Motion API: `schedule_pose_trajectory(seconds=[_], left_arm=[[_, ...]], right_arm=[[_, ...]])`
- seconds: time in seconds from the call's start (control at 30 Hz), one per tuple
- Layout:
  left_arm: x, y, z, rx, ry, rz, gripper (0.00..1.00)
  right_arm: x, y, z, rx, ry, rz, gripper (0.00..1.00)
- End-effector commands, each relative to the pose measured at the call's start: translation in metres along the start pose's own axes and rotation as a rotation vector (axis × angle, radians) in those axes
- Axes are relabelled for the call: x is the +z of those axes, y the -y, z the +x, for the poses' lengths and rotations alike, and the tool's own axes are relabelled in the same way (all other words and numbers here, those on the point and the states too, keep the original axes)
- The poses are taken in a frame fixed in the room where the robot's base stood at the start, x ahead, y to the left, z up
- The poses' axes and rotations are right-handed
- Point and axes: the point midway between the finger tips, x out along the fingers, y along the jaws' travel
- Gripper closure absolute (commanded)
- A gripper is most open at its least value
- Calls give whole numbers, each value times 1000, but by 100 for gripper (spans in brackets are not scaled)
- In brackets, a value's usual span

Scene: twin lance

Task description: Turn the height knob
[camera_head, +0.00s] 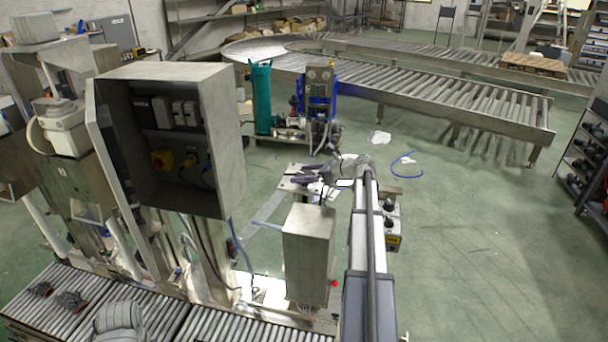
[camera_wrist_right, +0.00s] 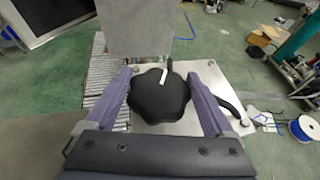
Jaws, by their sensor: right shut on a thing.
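A black lobed height knob (camera_wrist_right: 158,98) with a white pointer mark sits on a pale metal plate (camera_wrist_right: 205,72) in the right wrist view. My right gripper (camera_wrist_right: 158,80) has its two purple fingers on either side of the knob and is shut on it. The pointer mark leans slightly right of straight up in that view. In the head view the right gripper (camera_head: 306,177) is at the plate behind the grey box, and the knob is too small to make out between the fingers.
A grey metal box (camera_head: 308,252) stands just in front of the plate. A large open cabinet (camera_head: 222,140) is to the left. Roller conveyors run along the front (camera_head: 200,325) and the back (camera_head: 440,88). Open green floor (camera_head: 480,230) lies to the right.

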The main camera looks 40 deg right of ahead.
Motion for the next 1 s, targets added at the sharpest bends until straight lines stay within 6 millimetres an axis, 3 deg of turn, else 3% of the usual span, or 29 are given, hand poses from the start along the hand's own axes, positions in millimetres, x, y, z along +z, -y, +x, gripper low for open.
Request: schedule_pose_trajectory(seconds=[0.03, 0.6, 1.0], left_arm=[[0, 0, 0, 0, 0, 0, 0], [0, 0, 0, 0, 0, 0, 0], [0, 0, 0, 0, 0, 0, 0]], right_arm=[[0, 6, 1, 39, -2, -18, 68], [-1, 2, 1, 510, -5, -210, 68], [-2, -2, 0, 695, -6, -287, 68]])
